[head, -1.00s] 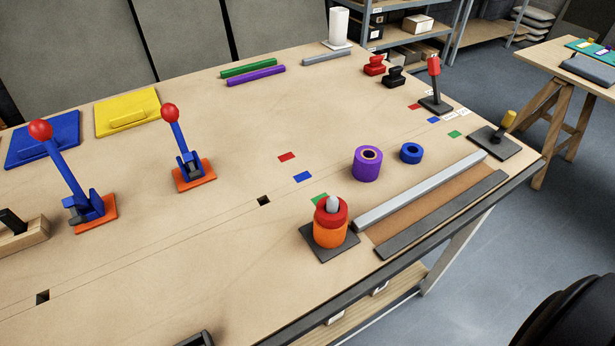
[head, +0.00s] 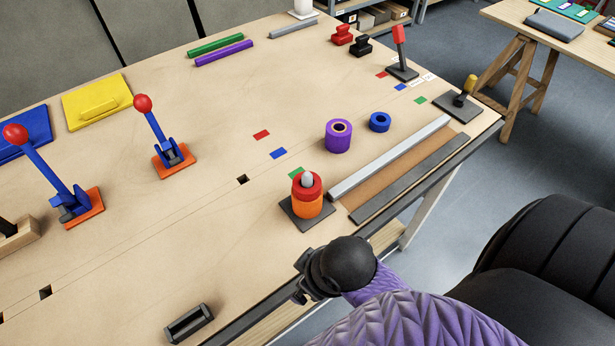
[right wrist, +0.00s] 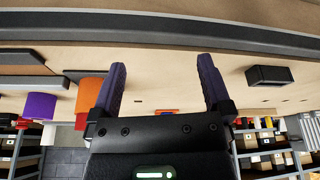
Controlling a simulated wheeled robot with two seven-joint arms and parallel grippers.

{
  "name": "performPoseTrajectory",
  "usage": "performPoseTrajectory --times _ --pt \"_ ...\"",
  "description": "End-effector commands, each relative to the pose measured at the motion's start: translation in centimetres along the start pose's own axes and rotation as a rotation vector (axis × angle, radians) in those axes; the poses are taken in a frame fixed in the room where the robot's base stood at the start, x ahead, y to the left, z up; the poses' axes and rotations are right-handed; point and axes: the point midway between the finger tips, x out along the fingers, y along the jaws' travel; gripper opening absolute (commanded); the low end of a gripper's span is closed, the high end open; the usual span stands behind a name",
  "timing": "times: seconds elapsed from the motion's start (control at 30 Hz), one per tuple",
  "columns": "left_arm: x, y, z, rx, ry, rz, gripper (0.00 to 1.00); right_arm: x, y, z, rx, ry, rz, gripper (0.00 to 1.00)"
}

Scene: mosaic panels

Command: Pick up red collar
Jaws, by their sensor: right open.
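The red collar (head: 307,186) is a short red ring in the head view. It sits on top of an orange collar (head: 306,207), around a grey-tipped upright peg on a dark square base (head: 291,211). My right gripper (head: 300,277) is nearer the table's front edge than this stack, apart from it, and empty. In the right wrist view, which looks upside down, its two fingers (right wrist: 161,66) are spread open. The orange collar (right wrist: 89,92) is left of them there, with a red part (right wrist: 81,121) below it. My left gripper is not in view.
A purple cylinder (head: 338,139) and a blue ring (head: 380,122) stand beyond the stack. A grey rail (head: 390,158) lies to its right. A dark open block (head: 188,324) is at the front left. Blue levers (head: 160,135) stand at left.

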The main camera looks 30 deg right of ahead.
Motion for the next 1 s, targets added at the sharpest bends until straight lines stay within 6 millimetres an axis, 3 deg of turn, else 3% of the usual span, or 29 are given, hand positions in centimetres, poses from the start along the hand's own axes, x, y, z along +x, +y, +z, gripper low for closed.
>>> performPoseTrajectory --times 0.03,0.1,0.23,0.33,0.47,0.6,0.7,0.77,1.0 --pt "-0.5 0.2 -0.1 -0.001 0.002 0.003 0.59 -1.5 -0.5 -2.3 -0.117 0.037 -0.031 1.0" --pt "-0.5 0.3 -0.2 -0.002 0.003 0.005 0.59 -1.8 -1.1 -4.3 -0.28 0.053 -0.078 1.0" --pt "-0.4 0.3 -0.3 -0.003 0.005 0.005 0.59 -1.8 -1.4 -7.2 -0.574 0.05 -0.133 1.0" --pt "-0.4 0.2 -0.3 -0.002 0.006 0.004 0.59 -1.9 -0.4 -9.2 -0.799 0.015 -0.152 1.0" --pt "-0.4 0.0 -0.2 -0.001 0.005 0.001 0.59 -2.9 3.4 -11.8 -1.073 -0.086 -0.158 1.0" --pt "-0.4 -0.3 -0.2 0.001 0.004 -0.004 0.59 -6.1 9.4 -14.1 -1.249 -0.213 -0.173 1.0" --pt "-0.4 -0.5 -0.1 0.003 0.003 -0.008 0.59 -8.2 12.1 -14.8 -1.29 -0.253 -0.194 1.0" --pt "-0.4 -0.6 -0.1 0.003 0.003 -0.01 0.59 -8.8 12.9 -14.9 -1.3 -0.261 -0.205 1.0" --pt "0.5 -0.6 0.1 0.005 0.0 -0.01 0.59 -5.1 13.1 -13.7 -1.306 -0.264 -0.214 1.0"
